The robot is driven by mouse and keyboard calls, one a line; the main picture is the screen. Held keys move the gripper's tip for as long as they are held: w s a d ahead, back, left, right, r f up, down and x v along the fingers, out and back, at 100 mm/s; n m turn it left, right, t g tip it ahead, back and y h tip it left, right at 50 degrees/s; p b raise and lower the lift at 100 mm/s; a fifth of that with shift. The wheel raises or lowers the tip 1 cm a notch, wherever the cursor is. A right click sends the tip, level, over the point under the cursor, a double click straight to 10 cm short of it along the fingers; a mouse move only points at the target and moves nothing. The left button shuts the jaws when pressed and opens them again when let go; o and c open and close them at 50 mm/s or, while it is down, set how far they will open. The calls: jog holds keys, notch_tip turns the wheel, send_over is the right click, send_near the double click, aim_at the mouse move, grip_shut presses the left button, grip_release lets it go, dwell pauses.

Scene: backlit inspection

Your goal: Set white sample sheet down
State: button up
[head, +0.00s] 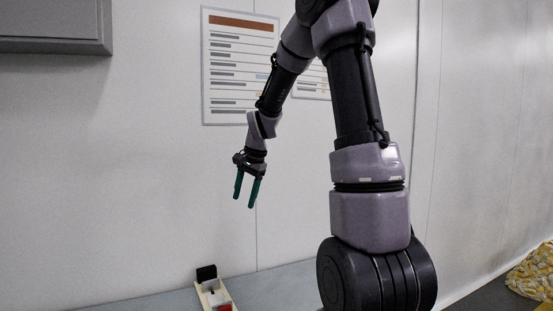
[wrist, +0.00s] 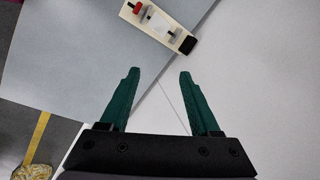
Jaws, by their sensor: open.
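My gripper (head: 245,200) is open, with its two green fingers pointing down and apart. Nothing is between the fingers (wrist: 159,72) in the wrist view. The holder also shows at the bottom of the head view (head: 205,301), below my gripper, partly cut off by the frame edge.
The holder also bears a red part (wrist: 135,7) and a black block (wrist: 187,45). It sits on a grey table (wrist: 80,50) near the pale wall (head: 120,180). The table left of the holder looks bare. A yellow patterned heap (head: 535,272) lies far right.

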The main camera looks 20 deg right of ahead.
jog(key=s+r+n+t, duration=0.2)
jog(key=s+r, duration=0.5)
jog(key=s, duration=0.5)
jog(key=s+r+n+t, duration=0.2)
jog(key=s+r+n, duration=0.3)
jog(key=s+r, duration=0.3)
jog(key=s, duration=0.4)
jog(key=shift+s+t, duration=0.3)
jog(key=shift+s, duration=0.05)
